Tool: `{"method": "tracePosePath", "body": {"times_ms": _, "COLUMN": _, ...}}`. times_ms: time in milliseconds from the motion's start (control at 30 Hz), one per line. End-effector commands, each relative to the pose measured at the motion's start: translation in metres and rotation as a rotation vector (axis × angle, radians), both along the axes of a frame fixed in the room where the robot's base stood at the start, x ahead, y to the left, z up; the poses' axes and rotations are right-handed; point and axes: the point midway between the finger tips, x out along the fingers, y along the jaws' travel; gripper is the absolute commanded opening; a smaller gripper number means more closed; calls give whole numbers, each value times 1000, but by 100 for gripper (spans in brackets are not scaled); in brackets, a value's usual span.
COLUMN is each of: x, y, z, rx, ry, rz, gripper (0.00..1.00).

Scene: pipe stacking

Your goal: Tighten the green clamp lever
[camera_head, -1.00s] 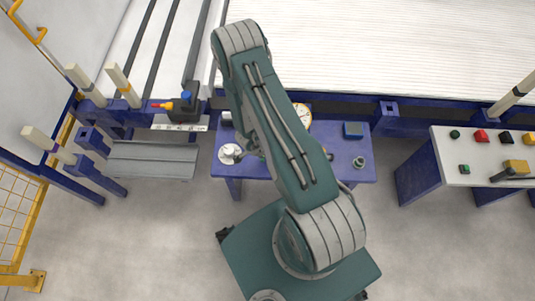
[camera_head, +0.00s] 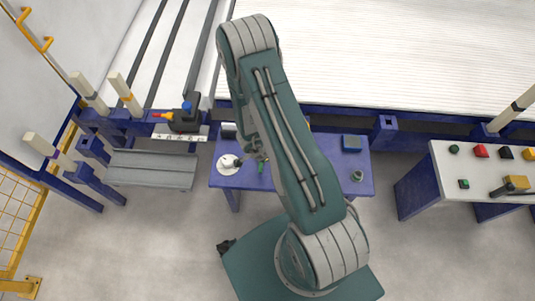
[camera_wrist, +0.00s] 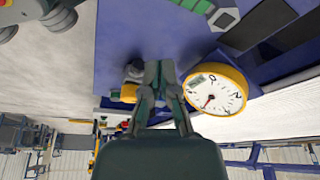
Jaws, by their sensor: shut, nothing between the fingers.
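In the wrist view my gripper (camera_wrist: 160,68) is shut and empty, with its fingertips over the blue workbench (camera_wrist: 145,25). A small bright green part (camera_head: 261,167) shows on the bench in the head view, just right of a white round piece; it may be the clamp lever, but its shape is too small to tell. In the wrist view a small yellow block with a green bit (camera_wrist: 117,94) sits beside the fingers; I cannot tell whether this is the same part. My arm hides most of the gripper in the head view.
A yellow-rimmed dial gauge (camera_wrist: 217,90) stands close right of my fingers in the wrist view. A grey hex-shaped part (camera_wrist: 223,18) lies above it. In the head view, a blue box (camera_head: 351,144) is on the bench, and a black block with a blue knob (camera_head: 186,117) stands left.

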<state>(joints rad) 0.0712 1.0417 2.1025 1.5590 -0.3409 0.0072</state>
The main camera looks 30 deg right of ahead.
Motion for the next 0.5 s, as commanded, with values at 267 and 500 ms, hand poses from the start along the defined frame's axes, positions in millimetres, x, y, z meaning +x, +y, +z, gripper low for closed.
{"method": "tracePosePath", "body": {"times_ms": 267, "x": 6, "y": 6, "z": 31, "rx": 4, "ry": -2, "rz": -2, "gripper": 0}}
{"method": "tracePosePath", "body": {"times_ms": 500, "x": 6, "y": 8, "z": 35, "rx": 2, "ry": 0, "rz": -1, "gripper": 0}}
